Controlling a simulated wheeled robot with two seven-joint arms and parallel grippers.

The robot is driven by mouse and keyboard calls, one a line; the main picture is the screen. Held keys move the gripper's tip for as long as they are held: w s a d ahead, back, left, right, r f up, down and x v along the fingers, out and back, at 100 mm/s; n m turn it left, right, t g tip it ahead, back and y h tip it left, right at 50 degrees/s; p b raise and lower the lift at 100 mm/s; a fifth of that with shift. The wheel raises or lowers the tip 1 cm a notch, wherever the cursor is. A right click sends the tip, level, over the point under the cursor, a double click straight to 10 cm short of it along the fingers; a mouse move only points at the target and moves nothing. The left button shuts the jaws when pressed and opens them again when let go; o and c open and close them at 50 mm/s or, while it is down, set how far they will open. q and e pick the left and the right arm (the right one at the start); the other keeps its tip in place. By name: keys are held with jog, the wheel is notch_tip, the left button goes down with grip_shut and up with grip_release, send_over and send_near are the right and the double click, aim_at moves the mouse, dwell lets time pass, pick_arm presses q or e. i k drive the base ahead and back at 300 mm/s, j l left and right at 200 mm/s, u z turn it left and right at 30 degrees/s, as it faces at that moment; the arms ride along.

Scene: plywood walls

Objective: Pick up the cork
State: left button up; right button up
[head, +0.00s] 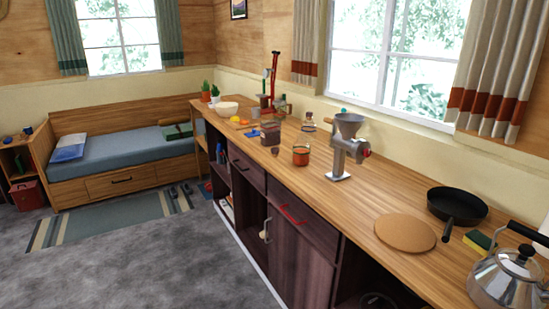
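A small brown piece (275,150) that looks like a cork stands on the wooden counter (340,205), near its front edge. It is small in the head view, so I cannot be sure of it. A flat round cork-coloured board (405,232) lies farther right on the same counter. Neither of my grippers shows in the head view.
An orange-red jar (301,155) and a metal grinder (346,146) stand right of the small brown piece, and a dark-filled container (270,132) stands behind it. A black pan (457,203), sponge (480,241) and kettle (508,278) are at right. The grey floor is open.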

aim_at(274, 150)
jog(key=i, duration=0.25)
jog(key=i+j+z, duration=0.1)
jog(key=i+j, duration=0.35)
jog(key=i, duration=0.3)
jog(key=i+j, duration=0.5)
jog(key=i, duration=0.3)
jog(key=i+j+z, duration=0.15)
jog(key=i+j, duration=0.35)
jog(key=i, duration=0.25)
jog(key=i+j+z, duration=0.1)
jog(key=i+j, duration=0.45)
jog(key=i, duration=0.15)
